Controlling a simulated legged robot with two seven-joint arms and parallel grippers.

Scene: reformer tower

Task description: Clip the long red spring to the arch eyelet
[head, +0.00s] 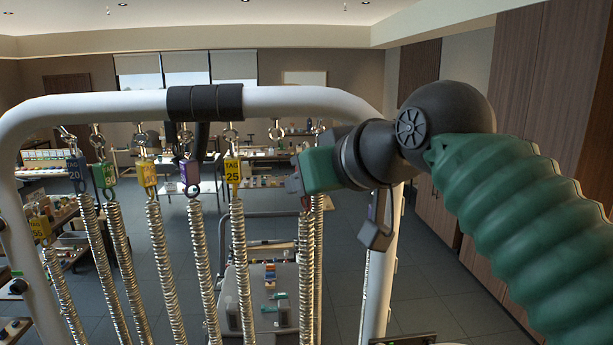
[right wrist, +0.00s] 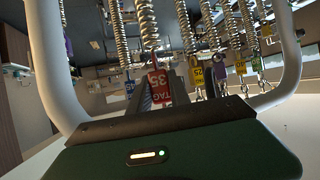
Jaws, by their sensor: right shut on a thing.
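My right gripper (head: 300,186) is at the right part of the white arch, just below its bar. It is shut on the red-tagged spring, whose coil (head: 306,265) hangs straight down below it. In the right wrist view the red tag (right wrist: 158,85), marked 35, shows upside down between the dark fingers (right wrist: 168,84). The spring's top hook is hidden by the gripper. The white arch (head: 290,100) carries a row of eyelets; one bare eyelet (head: 277,131) hangs left of my gripper. I cannot tell whether the red spring's clip touches an eyelet. My left gripper is not in view.
Several tagged springs hang left along the arch: the yellow tag 25 (head: 232,170), purple (head: 190,172), orange (head: 147,173), green (head: 104,175) and blue (head: 76,170). Another coil (head: 319,265) hangs close right of the red spring. The arch's right post (head: 379,285) stands beside my arm.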

